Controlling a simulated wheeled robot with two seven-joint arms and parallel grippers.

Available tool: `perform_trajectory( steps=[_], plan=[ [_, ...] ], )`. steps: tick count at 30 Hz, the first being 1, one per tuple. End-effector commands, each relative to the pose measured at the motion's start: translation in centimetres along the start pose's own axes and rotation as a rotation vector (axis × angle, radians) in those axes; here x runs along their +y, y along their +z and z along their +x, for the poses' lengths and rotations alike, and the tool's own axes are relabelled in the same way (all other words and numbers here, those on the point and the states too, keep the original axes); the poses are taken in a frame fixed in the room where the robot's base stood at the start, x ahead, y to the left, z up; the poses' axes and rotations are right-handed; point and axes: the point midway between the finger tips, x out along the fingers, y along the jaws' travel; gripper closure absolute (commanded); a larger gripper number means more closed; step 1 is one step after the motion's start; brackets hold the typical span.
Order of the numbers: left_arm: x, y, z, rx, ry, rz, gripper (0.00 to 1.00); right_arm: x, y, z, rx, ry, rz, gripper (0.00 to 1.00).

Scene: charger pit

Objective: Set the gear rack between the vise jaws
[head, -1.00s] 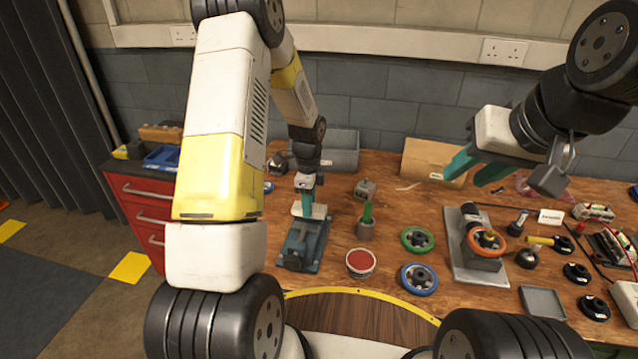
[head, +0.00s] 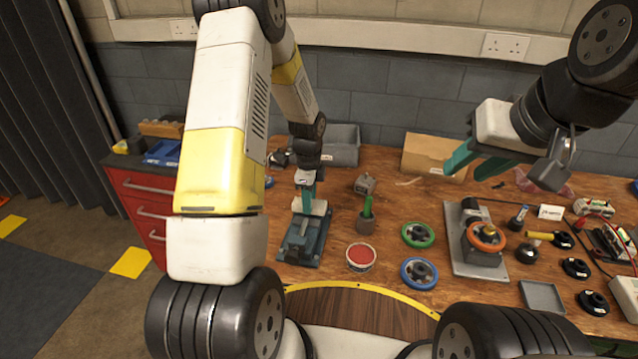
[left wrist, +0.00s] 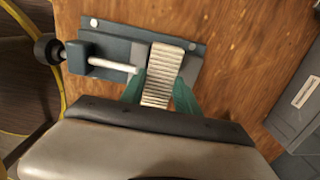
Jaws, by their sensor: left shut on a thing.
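The vise (head: 303,238) is a blue-grey block on the bench, left of centre in the head view. In the left wrist view the vise (left wrist: 110,55) shows its screw and black handle on the left. The pale ribbed gear rack (left wrist: 163,75) lies over the vise there, between the teal fingers of my left gripper (left wrist: 160,98). In the head view my left gripper (head: 307,203) points down at the vise, shut on the gear rack (head: 318,208). Whether the rack rests on the vise bed I cannot tell. My right gripper (head: 475,165) is raised over the bench's right side, open and empty.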

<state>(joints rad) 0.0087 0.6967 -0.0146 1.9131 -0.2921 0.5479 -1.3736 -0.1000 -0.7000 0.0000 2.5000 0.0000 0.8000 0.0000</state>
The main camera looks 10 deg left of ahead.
Motion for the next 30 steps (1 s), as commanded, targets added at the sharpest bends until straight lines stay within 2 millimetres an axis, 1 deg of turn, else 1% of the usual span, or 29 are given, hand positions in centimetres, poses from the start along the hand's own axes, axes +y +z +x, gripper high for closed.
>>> perform_trajectory(
  steps=[26, 27, 29, 30],
  plan=[
    [0.0, 0.0, 1.8, -0.001, 0.000, 0.001, 1.00, 0.0, 0.0, 0.0, 0.000, 0.000, 0.000, 0.64],
    [0.0, 0.0, 1.8, 0.000, 0.000, 0.001, 0.60, 0.0, 0.0, 0.0, 0.000, 0.000, 0.000, 0.64],
    [0.0, 0.0, 1.8, 0.000, -0.001, 0.000, 0.49, 0.0, 0.0, 0.0, 0.000, 0.000, 0.000, 0.64],
    [0.0, 0.0, 1.8, 0.000, -0.001, 0.000, 0.41, 0.0, 0.0, 0.0, 0.000, 0.000, 0.000, 0.64]
  ],
)
